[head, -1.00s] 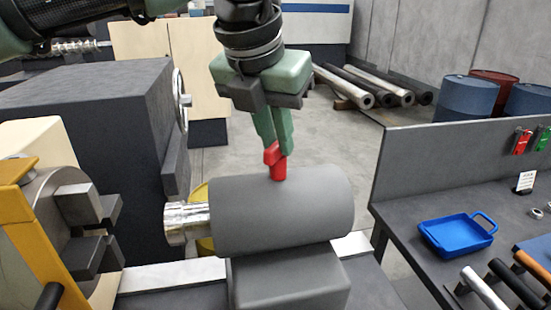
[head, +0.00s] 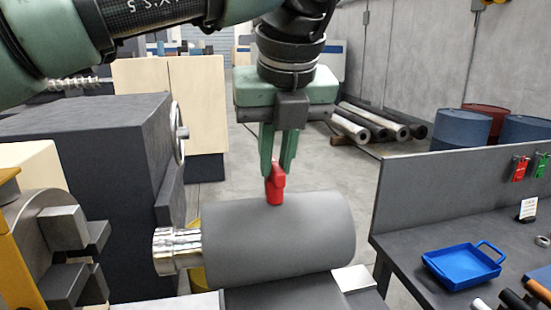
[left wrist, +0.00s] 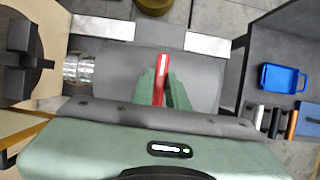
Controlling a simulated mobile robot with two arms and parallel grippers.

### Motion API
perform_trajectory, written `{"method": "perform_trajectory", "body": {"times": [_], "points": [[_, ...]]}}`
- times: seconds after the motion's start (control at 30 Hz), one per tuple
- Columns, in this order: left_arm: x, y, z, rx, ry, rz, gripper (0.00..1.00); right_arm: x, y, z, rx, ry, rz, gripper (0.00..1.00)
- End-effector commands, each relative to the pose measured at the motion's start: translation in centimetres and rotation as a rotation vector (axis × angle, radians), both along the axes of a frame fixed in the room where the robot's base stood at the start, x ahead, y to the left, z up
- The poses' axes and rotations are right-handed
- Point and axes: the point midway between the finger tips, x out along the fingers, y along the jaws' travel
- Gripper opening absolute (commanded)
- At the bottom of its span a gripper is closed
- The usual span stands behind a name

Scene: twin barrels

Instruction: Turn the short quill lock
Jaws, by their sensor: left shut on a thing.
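The short quill lock is a small red lever (head: 275,188) standing on top of the grey tailstock cylinder (head: 285,240). My left gripper (head: 277,172) comes down from above and is shut on the lever's upper part. In the left wrist view the red lever (left wrist: 161,80) lies between the two green fingers (left wrist: 163,88), over the grey cylinder (left wrist: 205,70). The shiny metal quill (head: 178,250) sticks out of the cylinder's left end. My right gripper is in neither view.
A lathe chuck (head: 65,250) with dark jaws is at the left, beside a dark headstock block (head: 90,140). A workbench (head: 420,225) at the right bears a blue tray (head: 462,265) and several rods.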

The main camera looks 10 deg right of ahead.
Motion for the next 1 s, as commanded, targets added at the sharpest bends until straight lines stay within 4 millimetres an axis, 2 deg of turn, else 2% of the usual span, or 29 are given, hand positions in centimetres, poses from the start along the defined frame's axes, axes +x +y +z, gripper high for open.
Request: {"method": "perform_trajectory", "body": {"times": [0.53,0.57,0.6,0.63,1.0], "points": [[0.06,0.01,0.07,-0.002,-0.002,0.025,0.00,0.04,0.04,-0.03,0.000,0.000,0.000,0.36],[0.06,0.02,0.07,-0.001,-0.002,0.024,0.23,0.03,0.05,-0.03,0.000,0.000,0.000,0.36],[0.06,0.02,0.07,-0.001,-0.002,0.024,0.34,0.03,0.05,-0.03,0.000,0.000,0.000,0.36],[0.05,0.01,0.06,-0.001,-0.002,0.024,0.36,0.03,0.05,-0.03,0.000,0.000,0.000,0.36],[-0.17,-0.03,0.51,-0.001,-0.002,0.022,0.36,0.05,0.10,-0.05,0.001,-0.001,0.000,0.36]]}}
